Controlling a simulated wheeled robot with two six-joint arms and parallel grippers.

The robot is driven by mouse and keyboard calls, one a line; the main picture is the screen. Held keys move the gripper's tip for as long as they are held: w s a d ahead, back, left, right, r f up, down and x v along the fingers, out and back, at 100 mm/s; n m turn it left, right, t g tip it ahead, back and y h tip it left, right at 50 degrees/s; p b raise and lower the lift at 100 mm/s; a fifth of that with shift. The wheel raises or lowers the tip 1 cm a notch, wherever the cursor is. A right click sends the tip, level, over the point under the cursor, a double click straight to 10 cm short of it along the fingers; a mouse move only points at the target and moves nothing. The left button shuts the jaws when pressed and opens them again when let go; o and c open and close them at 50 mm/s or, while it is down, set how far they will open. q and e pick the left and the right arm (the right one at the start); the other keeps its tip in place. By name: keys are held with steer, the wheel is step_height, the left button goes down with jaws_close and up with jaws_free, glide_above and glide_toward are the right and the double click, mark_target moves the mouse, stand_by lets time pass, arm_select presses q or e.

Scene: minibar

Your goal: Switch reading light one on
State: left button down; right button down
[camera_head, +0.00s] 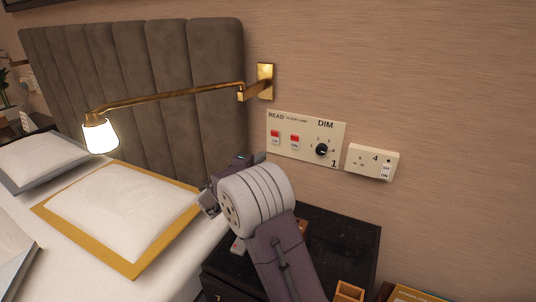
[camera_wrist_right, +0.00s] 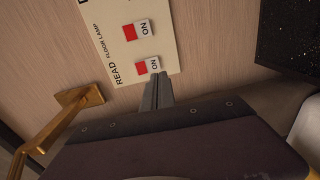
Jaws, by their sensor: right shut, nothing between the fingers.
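A cream switch panel (camera_head: 303,152) is on the wall, with a READ rocker (camera_head: 275,137) at its left, a floor lamp rocker (camera_head: 295,140) beside it and a DIM knob (camera_head: 322,150). The reading light (camera_head: 100,137) on its brass arm glows white over the bed. My right gripper (camera_wrist_right: 159,82) is shut and empty in the right wrist view. My left gripper is not in view.
A socket plate (camera_head: 372,161) is right of the panel. A black bedside table (camera_head: 345,235) stands below, with a wooden box (camera_head: 349,291) near its front. The padded headboard (camera_head: 140,85) and bed with pillows (camera_head: 120,205) fill the left. The wall at right is clear.

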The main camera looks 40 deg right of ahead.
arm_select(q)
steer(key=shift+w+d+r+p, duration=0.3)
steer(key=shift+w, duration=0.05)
arm_select(e)
steer(key=a, duration=0.1)
steer(key=s+a+f, duration=0.1)
steer(key=a, duration=0.1)
steer(key=s+a, duration=0.1)
steer(key=shift+a+f, duration=0.3)
steer(key=shift+a, duration=0.05)
